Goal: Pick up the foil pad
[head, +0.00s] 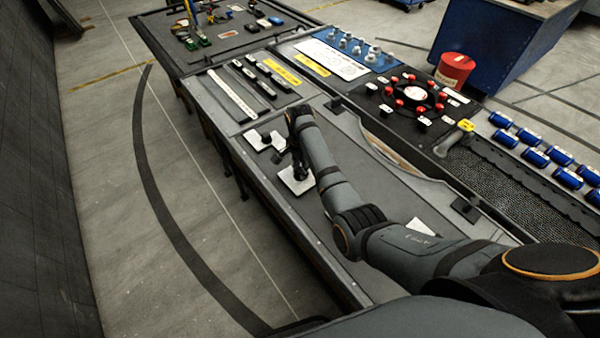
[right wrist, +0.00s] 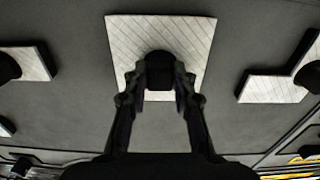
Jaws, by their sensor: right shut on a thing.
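The foil pad (right wrist: 199,38) is a pale quilted rectangle with a dark round knob (right wrist: 160,68) on it. In the right wrist view it lies flat against the grey surface, straight ahead of my right gripper (right wrist: 160,88). The fingers are shut on the knob. In the head view the pad (head: 298,184) shows on the grey bench under my right gripper (head: 298,172), partly hidden by it. Whether the pad touches the bench or is lifted I cannot tell. My left gripper is not in view.
Other pale pads with dark knobs lie close by, one at the left (right wrist: 32,64) and an L-shaped one at the right (right wrist: 272,88). A white piece (head: 421,227) lies nearer on the bench (head: 262,195). A black mesh tray (head: 500,190) and red-knobbed panel stand right.

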